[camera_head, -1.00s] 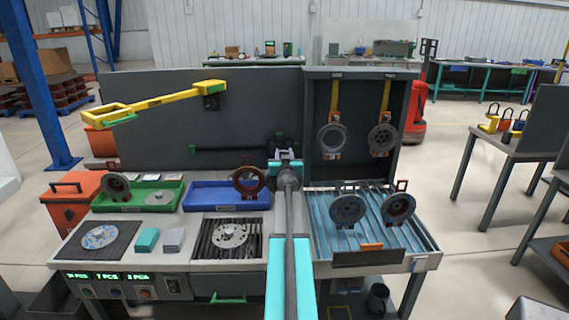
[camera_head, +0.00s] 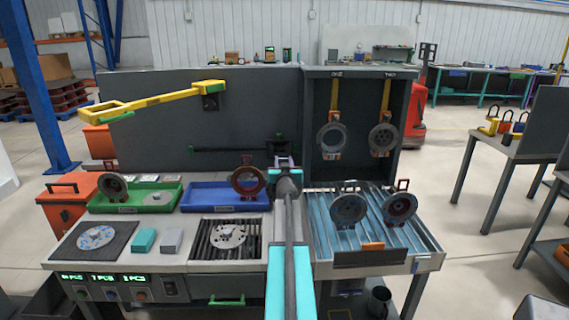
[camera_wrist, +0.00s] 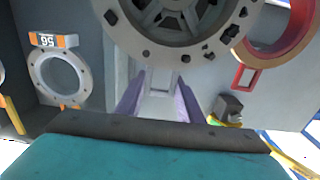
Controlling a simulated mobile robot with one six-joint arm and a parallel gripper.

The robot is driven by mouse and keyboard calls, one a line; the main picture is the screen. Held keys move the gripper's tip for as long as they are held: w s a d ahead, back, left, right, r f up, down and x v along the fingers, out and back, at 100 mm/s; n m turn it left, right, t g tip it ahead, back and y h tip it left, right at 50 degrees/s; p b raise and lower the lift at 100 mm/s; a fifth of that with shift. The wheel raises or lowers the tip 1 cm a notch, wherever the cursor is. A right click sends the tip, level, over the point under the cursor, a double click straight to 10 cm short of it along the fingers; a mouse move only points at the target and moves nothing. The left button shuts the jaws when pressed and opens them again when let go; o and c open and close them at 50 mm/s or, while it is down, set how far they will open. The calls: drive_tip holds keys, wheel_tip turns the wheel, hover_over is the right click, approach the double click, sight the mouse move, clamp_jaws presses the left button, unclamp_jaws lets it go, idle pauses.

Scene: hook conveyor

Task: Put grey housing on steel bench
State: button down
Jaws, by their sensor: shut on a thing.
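In the wrist view my gripper (camera_wrist: 160,95) has its purple jaws shut on a pale tab joined to a round grey housing (camera_wrist: 190,15) with a bolted rim. Only part of this housing shows, at the top edge. In the head view my gripper (camera_head: 284,162) is in front of the dark back panel, above the light grey bench (camera_head: 180,262). My wrist hides the held housing there. Another bench (camera_head: 520,146) with a dark top stands at right. I cannot tell which one is the steel bench.
A red-brown ring housing (camera_head: 248,181) stands at the blue bin (camera_head: 210,207), close to my gripper's left. Two housings hang on yellow hooks (camera_head: 334,98). Two more stand in the slatted tray (camera_head: 325,258). A yellow lever (camera_head: 155,100) juts from the panel. A green bin (camera_head: 105,209) holds parts.

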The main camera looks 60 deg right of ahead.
drive_tip(key=c, duration=1.2)
unclamp_jaws()
drive_tip(key=shift+f, duration=0.1)
drive_tip(key=v, duration=1.2)
drive_tip(key=shift+r, duration=0.25)
